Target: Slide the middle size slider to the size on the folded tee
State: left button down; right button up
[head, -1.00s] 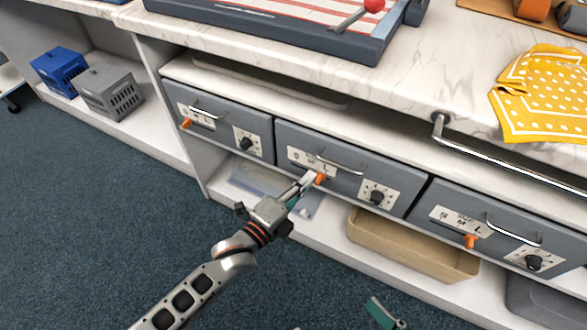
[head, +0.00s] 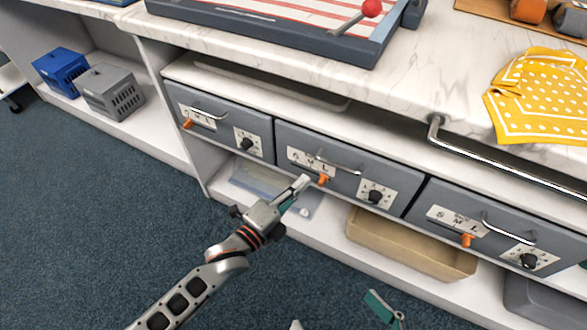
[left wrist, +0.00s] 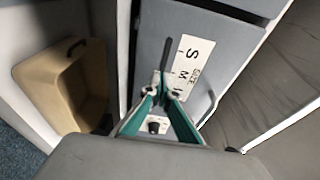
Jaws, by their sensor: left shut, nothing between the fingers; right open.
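The middle drawer (head: 349,188) has an S M L label (head: 305,159). Its orange slider (head: 323,179) sits at the lower right of that label, by the L. My left gripper (head: 304,180) is shut and empty, its tips just left of the slider with a small gap. In the left wrist view, its closed fingers (left wrist: 164,85) point at a drawer front with the S and M visible; the orange slider does not show there. My right gripper (head: 340,312) is open at the bottom edge, partly cut off. I cannot make out a folded tee in either view.
The left drawer (head: 220,119) and right drawer (head: 495,228) have similar sliders and black knobs. Handles stick out from the fronts. A tan bin (head: 410,246) stands on the shelf below. A yellow dotted cloth (head: 535,95) hangs over the counter edge near a metal rail (head: 500,166).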

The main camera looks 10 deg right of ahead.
pick_arm(q)
jog(key=s+d+p+v, duration=0.1)
jog(key=p+v, duration=0.1)
jog(key=v, duration=0.6)
jog(key=shift+s+p, duration=0.3)
pick_arm(e)
notch_tip(320, 180, up, 6)
jog(key=w+t, duration=0.1)
jog(key=w, duration=0.1)
jog(key=shift+f, duration=0.15)
pick_arm(q)
jog(key=shift+r, duration=0.1)
